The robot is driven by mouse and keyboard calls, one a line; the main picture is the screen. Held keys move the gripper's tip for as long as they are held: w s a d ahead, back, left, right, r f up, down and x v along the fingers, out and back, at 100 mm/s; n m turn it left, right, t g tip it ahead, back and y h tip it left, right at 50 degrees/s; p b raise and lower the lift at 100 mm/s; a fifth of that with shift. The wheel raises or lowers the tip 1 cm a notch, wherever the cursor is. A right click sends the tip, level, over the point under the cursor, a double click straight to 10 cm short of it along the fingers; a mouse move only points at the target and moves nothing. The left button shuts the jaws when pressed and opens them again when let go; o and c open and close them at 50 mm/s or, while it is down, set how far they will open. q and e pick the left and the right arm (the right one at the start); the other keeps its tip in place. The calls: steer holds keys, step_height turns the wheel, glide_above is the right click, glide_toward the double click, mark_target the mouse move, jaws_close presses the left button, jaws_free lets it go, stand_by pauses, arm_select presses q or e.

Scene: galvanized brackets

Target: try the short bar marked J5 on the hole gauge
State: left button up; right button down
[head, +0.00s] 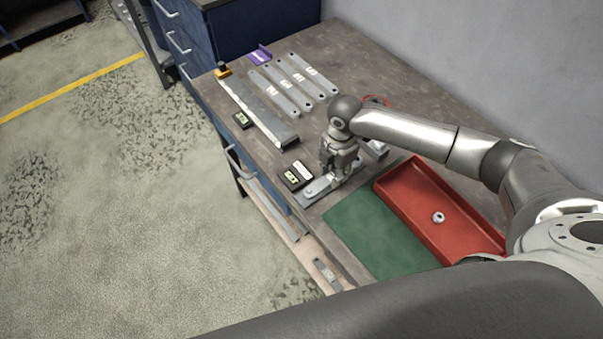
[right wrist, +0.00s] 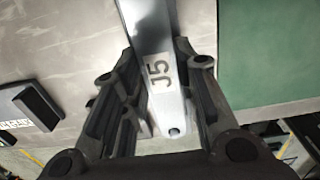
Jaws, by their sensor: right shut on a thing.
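The short bar marked J5 (right wrist: 159,75) is between the two fingers of my right gripper (right wrist: 160,95), its mark facing the camera and a small hole near its lower end. In the head view my right gripper (head: 338,165) points down over the table and is shut on the bar, whose near end (head: 320,187) sticks out at the lower left. I cannot tell whether the bar touches the table. I cannot pick out the hole gauge with certainty; part of the table is hidden behind my right arm. My left gripper is out of view.
Several labelled flat bars (head: 282,90) and a long grey bar (head: 258,112) lie farther back. A green mat (head: 375,238) and a red tray (head: 400,203) with a nut (head: 438,217) are to the right.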

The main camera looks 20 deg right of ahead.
stand_by(0.8)
steer(key=c, duration=1.1)
jaws_free()
steer(key=shift+o, duration=0.2)
step_height(320, 180, up, 12)
